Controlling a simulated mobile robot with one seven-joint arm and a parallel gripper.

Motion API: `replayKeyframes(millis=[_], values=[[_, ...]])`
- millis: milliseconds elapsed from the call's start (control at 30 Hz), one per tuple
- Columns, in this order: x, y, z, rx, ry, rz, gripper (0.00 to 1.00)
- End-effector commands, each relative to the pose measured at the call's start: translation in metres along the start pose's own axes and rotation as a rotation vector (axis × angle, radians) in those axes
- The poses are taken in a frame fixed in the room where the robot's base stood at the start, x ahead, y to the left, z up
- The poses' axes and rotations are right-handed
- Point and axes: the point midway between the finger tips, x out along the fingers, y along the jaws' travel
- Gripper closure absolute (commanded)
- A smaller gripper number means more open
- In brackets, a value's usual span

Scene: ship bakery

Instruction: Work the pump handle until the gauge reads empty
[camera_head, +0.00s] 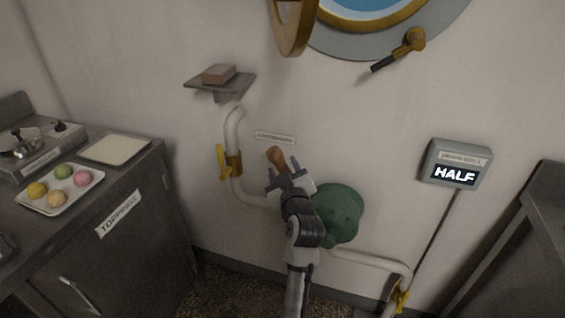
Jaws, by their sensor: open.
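The pump (342,212) is a green rounded body on the wall, joined to white pipes. Its handle (276,156) shows as a brown wooden grip, up and left of the pump body. My gripper (282,172) is open, with its fingertips on either side of the lower part of the grip as seen here. I cannot tell whether the fingers touch it. My arm hides the rest of the handle and the left part of the pump. The gauge (455,165) is a grey box on the wall at the right. Its display reads HALF.
A white pipe with a yellow valve lever (223,162) stands left of my gripper. Another yellow valve (400,298) is at the lower right. A shelf (205,84) holds a brown block. A counter (150,150) with a tray of coloured balls is at the left. A porthole is above.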

Motion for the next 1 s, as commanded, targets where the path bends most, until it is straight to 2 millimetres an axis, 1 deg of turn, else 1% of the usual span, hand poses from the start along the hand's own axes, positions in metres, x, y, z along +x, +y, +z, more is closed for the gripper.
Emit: replayKeyframes(millis=[33,100,200,467,500,867,900,1000], values=[[0.006,0.0,-0.001,0.001,0.0,-0.001,0.5],[0.012,0.001,-0.001,0.001,0.001,0.001,0.5],[0.017,0.0,0.0,0.001,0.0,0.0,0.5],[0.018,0.0,0.001,0.001,0.0,0.001,0.5],[0.018,0.0,0.001,0.001,0.0,0.001,0.51],[0.018,0.0,0.0,0.001,0.0,0.0,0.99],[0.018,0.0,0.0,0.001,0.0,0.0,1.0],[0.018,0.0,0.0,0.001,0.0,0.0,1.0]])
